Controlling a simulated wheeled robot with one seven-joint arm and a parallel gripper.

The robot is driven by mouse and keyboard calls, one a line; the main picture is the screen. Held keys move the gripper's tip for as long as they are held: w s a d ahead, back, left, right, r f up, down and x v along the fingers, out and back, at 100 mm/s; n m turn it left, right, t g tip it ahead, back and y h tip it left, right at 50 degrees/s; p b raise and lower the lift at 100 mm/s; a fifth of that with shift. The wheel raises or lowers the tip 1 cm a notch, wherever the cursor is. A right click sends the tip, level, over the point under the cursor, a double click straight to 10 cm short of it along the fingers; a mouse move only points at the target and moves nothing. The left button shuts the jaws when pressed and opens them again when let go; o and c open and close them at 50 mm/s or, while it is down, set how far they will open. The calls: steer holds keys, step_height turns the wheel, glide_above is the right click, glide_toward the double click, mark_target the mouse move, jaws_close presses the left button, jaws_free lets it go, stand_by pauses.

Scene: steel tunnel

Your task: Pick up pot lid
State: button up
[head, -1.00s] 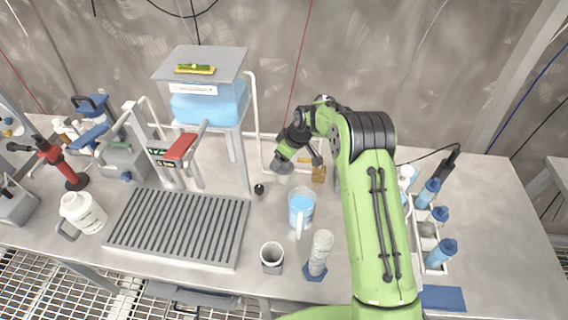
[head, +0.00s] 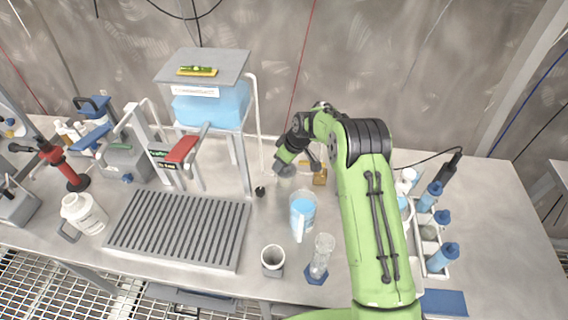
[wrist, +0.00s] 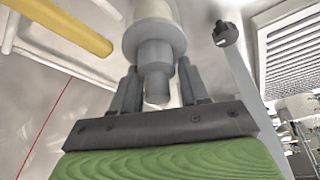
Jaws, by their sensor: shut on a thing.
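The pot lid (wrist: 153,42) is a grey round cap with a stepped knob, seen close up in the wrist view. My gripper (wrist: 154,92) has its two grey fingers on either side of the knob and is shut on it. A pale cylindrical body (wrist: 152,9) shows just beyond the lid; I cannot tell whether the lid touches it. In the head view my gripper (head: 282,164) points down at the back middle of the bench, and the small grey lid and pot are partly hidden there.
A jug of blue liquid (head: 303,212) stands in front of the gripper. A brown block (head: 319,177) is close on its right and a small black knob (head: 260,191) on its left. The stand with a blue tank (head: 212,104) rises to the left. A bottle rack (head: 446,268) is at right.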

step_height(320, 180, up, 10)
steer(key=shift+p, duration=0.4)
jaws_close()
steer(key=shift+c, duration=1.2)
jaws_free()
steer(key=o, duration=1.5)
